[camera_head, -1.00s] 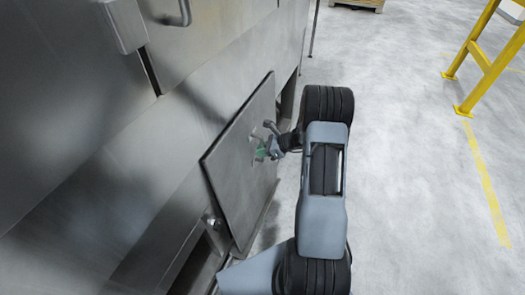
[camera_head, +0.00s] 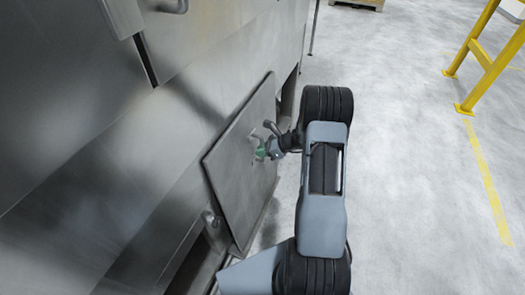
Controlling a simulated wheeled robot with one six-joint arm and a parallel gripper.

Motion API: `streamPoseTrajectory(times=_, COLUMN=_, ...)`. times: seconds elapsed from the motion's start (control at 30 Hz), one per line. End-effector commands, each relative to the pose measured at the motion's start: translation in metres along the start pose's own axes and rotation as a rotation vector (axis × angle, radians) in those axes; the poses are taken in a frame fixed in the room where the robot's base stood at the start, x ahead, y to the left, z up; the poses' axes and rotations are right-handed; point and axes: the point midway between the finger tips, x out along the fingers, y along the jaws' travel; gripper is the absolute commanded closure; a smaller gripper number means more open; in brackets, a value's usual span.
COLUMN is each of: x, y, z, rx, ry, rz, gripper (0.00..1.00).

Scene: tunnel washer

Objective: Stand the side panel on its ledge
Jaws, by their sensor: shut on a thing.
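The side panel (camera_head: 232,180) is a flat grey metal plate with a bar handle (camera_head: 272,128). It stands tilted close beside the machine's side, in front of a low opening. My gripper (camera_head: 268,151) is shut on the panel at its handle fitting, where a green part shows. The fingertips are small and partly hidden by my wrist. A narrow metal strip, seemingly the ledge (camera_head: 266,214), runs below the panel's lower edge. I cannot tell whether the panel's lower edge rests on it.
The big steel washer body (camera_head: 90,150) fills the left, with a handle (camera_head: 176,6) at the top and a small latch (camera_head: 209,218) left of the panel. The concrete floor on the right is clear up to a yellow rail (camera_head: 484,62). A pallet (camera_head: 358,4) lies far back.

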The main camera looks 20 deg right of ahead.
Motion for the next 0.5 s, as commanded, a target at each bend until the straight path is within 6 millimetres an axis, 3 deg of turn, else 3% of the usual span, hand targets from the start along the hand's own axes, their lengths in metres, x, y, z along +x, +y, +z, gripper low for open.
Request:
streamPoseTrajectory(times=0.07, x=-0.0011, y=-0.0012, z=0.0027, rx=-0.003, ry=-0.005, rz=-0.002, gripper=1.0)
streamPoseTrajectory(times=0.1, x=-0.0011, y=-0.0012, z=0.0027, rx=-0.003, ry=-0.004, rz=-0.002, gripper=0.81)
streamPoseTrajectory(times=0.3, x=-0.0006, y=-0.0006, z=0.0015, rx=-0.002, ry=-0.002, rz=-0.001, gripper=0.62)
streamPoseTrajectory(times=0.4, x=-0.0004, y=-0.0004, z=0.0011, rx=-0.001, ry=-0.002, rz=-0.001, gripper=0.53)
streamPoseTrajectory(times=0.5, x=-0.0002, y=-0.0002, z=0.0007, rx=-0.001, ry=-0.001, rz=0.0, gripper=0.53)
